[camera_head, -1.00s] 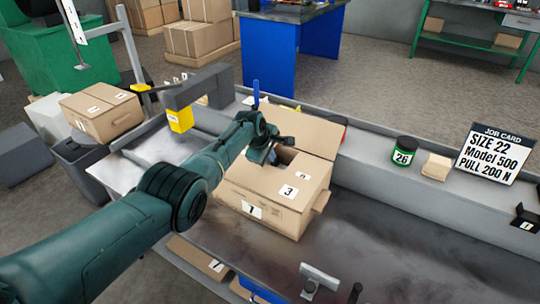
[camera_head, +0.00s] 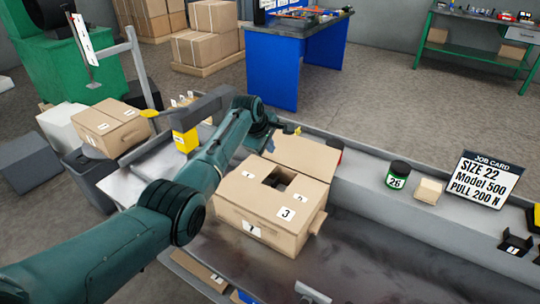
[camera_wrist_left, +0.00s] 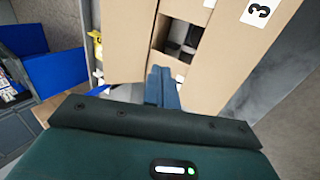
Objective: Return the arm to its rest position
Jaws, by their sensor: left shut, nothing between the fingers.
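My left arm comes in from the lower left in the head view and reaches past the left side of the cardboard box (camera_head: 262,222). My left gripper (camera_wrist_left: 162,86) shows in the left wrist view with its two blue-grey fingers together and nothing between them. In that view it is in front of the box's opening, apparently above or beside it. In the head view its fingers are mostly hidden behind the wrist. The box has an open flap, a dark opening in its top and labels including 1 and 3. My right gripper is not in view.
A grey stand with a yellow block (camera_head: 186,140) is close to the left of my forearm. A green jar (camera_head: 397,174), a beige block (camera_head: 428,191) and the job card (camera_head: 484,178) stand on the bench ledge. The bench surface right of the box is clear.

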